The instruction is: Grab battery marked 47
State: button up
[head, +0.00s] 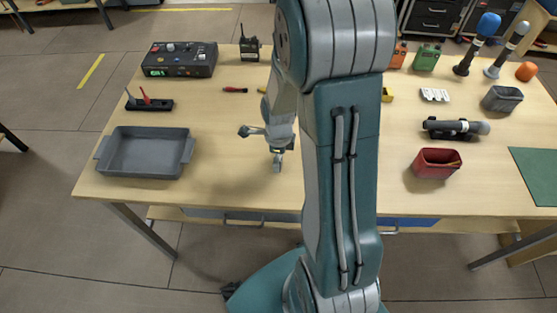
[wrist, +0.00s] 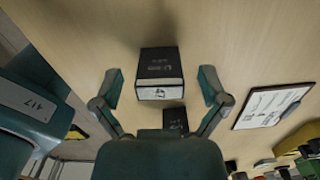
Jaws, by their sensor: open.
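In the wrist view a black box-shaped battery (wrist: 160,63) with a pale label on its near edge stands on the wooden table. Its white marking is too small to read surely. A second, smaller-looking dark block (wrist: 176,119) shows just behind my gripper's body, partly hidden. My gripper (wrist: 161,88) is open, with one finger on each side of the first battery and gaps to both sides. In the head view my gripper (head: 261,148) hangs over the middle of the table; no battery shows there, as my arm covers part of the table.
A grey tray (head: 144,176) stands at the left, with a black control box (head: 180,60) behind it. A red bin (head: 437,163), a dark flashlight-like tool (head: 455,128) and a grey bin (head: 502,99) are at the right.

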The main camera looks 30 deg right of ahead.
jog(key=shift+d+f, duration=0.1)
jog(key=shift+f, duration=0.5)
jog(key=c, duration=1.2)
jog(key=shift+c, duration=0.2)
jog(key=shift+r, duration=0.1)
